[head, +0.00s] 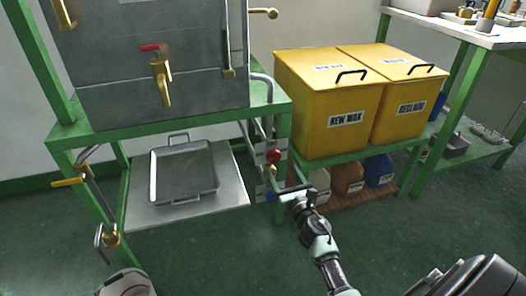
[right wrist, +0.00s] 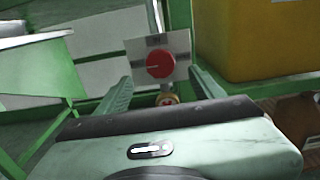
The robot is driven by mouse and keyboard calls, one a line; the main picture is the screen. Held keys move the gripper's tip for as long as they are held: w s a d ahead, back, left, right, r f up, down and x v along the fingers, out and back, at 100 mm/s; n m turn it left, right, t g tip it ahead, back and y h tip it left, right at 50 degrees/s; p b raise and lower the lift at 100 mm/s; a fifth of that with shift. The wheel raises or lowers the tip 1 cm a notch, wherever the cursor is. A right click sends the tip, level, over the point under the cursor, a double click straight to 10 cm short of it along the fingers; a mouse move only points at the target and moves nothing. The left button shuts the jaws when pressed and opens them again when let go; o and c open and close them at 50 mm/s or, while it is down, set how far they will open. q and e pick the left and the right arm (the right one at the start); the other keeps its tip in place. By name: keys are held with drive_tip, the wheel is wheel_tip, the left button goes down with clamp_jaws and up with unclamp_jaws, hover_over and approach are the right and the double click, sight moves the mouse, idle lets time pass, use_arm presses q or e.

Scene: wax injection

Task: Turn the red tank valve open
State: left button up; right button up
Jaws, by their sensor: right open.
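A round red valve knob (head: 273,156) sits on a pale plate beside the right leg of the green tank stand. In the right wrist view the red knob (right wrist: 160,64) shows ahead, between and beyond my fingertips, with a pale line across its face. My right gripper (head: 287,194) is open and empty, below and slightly right of the knob in the head view; its two spread fingers show in the right wrist view (right wrist: 160,88). I see no contact with the knob. My left gripper is not in view.
A blue knob (head: 270,197) is below the red one, partly hidden by my gripper. Yellow bins (head: 325,115) stand close on the right on a green bench, above a shelf of smaller containers (head: 347,177). A metal tray (head: 184,175) lies under the tank.

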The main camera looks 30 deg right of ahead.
sight(275, 157)
drive_tip(key=b+x, duration=0.1)
drive_tip(key=x, duration=0.6)
drive_tip(key=shift+w, duration=0.15)
drive_tip(key=shift+r, duration=0.1)
drive_tip(key=c, duration=1.4)
drive_tip(key=shift+o, duration=0.2)
